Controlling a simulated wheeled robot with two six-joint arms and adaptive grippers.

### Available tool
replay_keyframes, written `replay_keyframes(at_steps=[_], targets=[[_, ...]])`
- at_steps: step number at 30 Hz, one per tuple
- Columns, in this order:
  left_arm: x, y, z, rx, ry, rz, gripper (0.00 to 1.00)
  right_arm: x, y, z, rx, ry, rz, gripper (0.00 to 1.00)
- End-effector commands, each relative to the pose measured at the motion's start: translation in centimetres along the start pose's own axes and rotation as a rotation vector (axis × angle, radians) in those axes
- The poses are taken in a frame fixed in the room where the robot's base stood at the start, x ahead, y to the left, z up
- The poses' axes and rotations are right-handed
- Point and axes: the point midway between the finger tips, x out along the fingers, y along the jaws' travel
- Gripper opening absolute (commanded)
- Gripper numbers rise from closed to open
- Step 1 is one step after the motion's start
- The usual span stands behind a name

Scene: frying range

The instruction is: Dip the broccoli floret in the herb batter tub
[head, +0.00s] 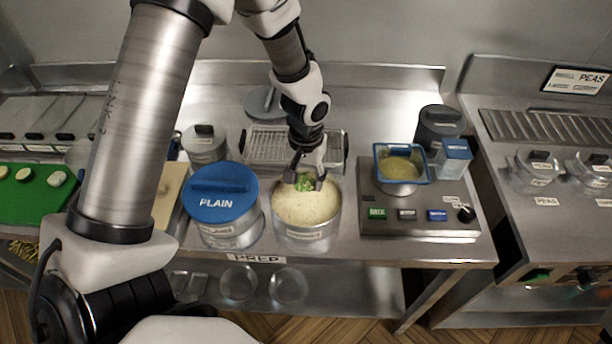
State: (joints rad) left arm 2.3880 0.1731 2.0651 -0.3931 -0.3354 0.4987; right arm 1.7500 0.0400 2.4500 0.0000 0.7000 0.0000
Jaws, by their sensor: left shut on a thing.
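My left gripper (305,182) points down over the open tub of pale, speckled herb batter (318,208). It is shut on the green broccoli floret (304,184), which is at or just above the batter surface near the tub's back edge. I cannot tell whether the floret touches the batter. The fingers hide part of the floret. The tub (305,241) is a clear round container with a label on its front. My right gripper is not in view.
A tub with a blue lid marked PLAIN (222,203) stands just left of the batter tub. A wire rack tray (260,148) lies behind. A unit with buttons (412,222) and a blue-rimmed basin (402,168) stands right. A green board (35,190) is far left.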

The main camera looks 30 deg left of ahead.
Motion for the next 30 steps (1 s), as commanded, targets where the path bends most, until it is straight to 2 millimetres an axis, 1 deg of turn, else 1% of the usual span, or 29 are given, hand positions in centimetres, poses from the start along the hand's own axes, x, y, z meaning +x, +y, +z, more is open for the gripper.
replay_keyframes(at_steps=[11,14,18,21,30], targets=[[-0.1,0.0,0.0,0.0,0.0,0.0,0.33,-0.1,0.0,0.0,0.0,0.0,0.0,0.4],[-0.7,0.0,0.0,0.0,0.0,0.0,0.32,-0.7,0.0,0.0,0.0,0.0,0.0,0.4],[-2.5,0.0,0.0,0.0,0.0,0.0,0.32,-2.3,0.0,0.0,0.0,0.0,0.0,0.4],[-3.2,0.0,0.0,0.0,0.0,0.0,0.32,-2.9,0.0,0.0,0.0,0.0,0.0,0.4],[-3.0,0.0,0.0,0.0,0.0,0.0,0.32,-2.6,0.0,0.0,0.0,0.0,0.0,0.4]])
